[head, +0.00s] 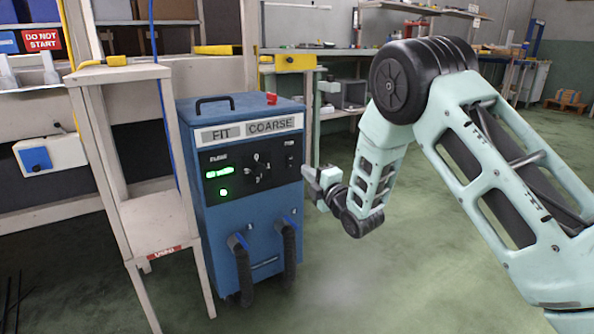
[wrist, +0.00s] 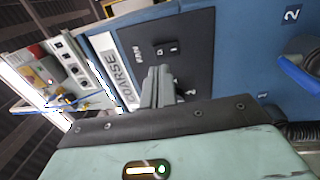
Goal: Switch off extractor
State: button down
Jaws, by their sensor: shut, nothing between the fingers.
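The extractor (head: 240,185) is a blue cabinet with a "FIT COARSE" label strip on its upper front. Its black control panel (head: 255,168) has a lit green bar, a lit round green lamp (head: 223,192), a dial (head: 256,168) and a small switch (head: 290,162) at the right. In the wrist view the switch (wrist: 166,50) shows as a small black block with white marks, just beyond my fingertips. My gripper (head: 312,186) is shut and empty, at the right of the panel. In the wrist view the closed fingers (wrist: 158,80) point at the panel and partly hide the dial. I cannot tell whether they touch it.
A tall white stand (head: 120,75) is close to the extractor's left side. Two black hoses (head: 290,255) hang on its lower front. A red button (head: 271,98) is on its top. A workbench runs behind.

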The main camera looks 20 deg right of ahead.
aim_at(291, 157)
jog(key=b+x, duration=0.2)
jog(key=x, duration=0.3)
jog(key=shift+w+a+f, duration=0.1)
jog(key=shift+w, duration=0.15)
jog(key=shift+w+a+r+b, duration=0.1)
jog(key=shift+w+r+b, duration=0.1)
jog(key=shift+w+b, duration=0.15)
jog(key=shift+w+r, duration=0.15)
jog(key=shift+w, duration=0.1)
